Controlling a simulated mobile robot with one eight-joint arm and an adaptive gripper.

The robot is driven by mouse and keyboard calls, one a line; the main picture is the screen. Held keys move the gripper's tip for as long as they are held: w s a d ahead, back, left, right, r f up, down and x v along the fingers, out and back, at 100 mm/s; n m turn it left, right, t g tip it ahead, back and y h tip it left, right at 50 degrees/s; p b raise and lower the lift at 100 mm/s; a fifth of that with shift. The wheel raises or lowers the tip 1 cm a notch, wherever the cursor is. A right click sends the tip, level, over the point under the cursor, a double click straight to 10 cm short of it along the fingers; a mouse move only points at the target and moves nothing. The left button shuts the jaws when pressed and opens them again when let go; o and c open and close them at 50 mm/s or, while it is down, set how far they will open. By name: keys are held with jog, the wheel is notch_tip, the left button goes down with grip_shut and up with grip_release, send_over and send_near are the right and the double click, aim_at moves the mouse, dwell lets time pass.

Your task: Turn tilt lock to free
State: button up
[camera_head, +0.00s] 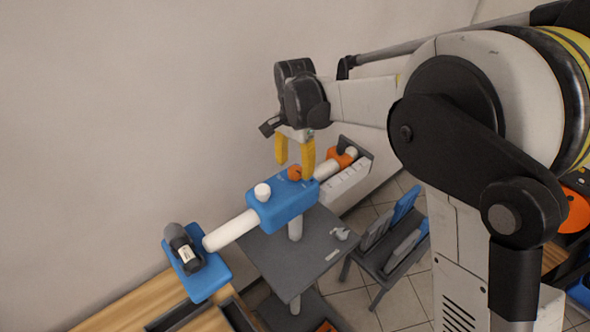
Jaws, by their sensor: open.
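A blue housing (283,206) sits on a white post, with white tubes running out to its left and right. On its top are an orange knob (295,173) and a white knob (262,192), with small unreadable markings near the orange one. I cannot tell for certain which of the two is the tilt lock, nor its setting. My gripper (294,169) points down over the right end of the housing, its two yellow fingers open and apart. The orange knob shows between and just below the fingertips. I cannot tell whether a finger touches it. Nothing is held.
A blue plate with a dark cylinder (184,246) is at the left tube end. An orange clamp (342,157) and a grey-white box (346,184) are at the right. Below are a grey table (270,258) with small items and a dark rack (384,262). The wall stands close behind.

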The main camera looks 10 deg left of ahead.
jog(key=shift+f, duration=1.1)
jog(key=shift+c, duration=0.2)
jog(key=c, duration=1.1)
